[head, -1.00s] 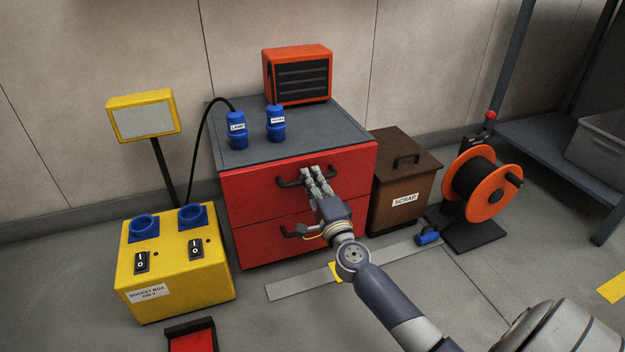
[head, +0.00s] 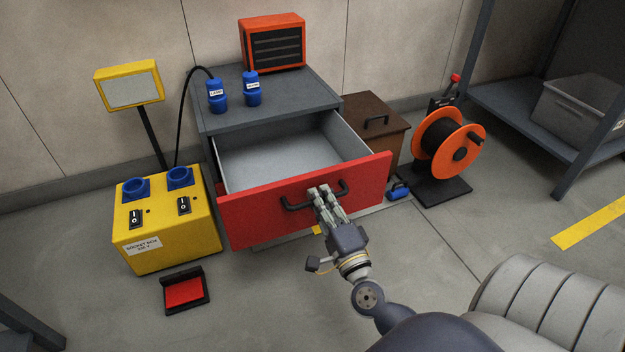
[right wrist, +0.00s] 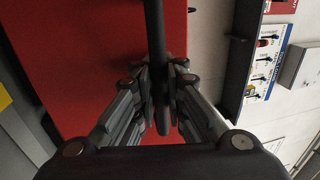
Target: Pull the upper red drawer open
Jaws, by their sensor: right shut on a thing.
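The upper red drawer (head: 262,212) stands well out of the grey-topped cabinet (head: 290,97) in the head view. Its grey inside shows and looks empty. My right gripper (head: 320,192) is shut on the drawer's dark bar handle (head: 297,206) near its middle. In the right wrist view the fingers (right wrist: 165,115) close around the dark handle (right wrist: 155,35), with the red drawer front (right wrist: 95,60) behind. The lower drawer is hidden behind the upper one's front. My left gripper is not in view.
A yellow socket box (head: 165,225) stands left of the drawer, with a small red-and-black tray (head: 184,291) on the floor before it. Two blue plugs (head: 217,97) and an orange heater (head: 273,42) stand on the cabinet. A brown scrap box (head: 385,118) and an orange cable reel (head: 470,130) stand right.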

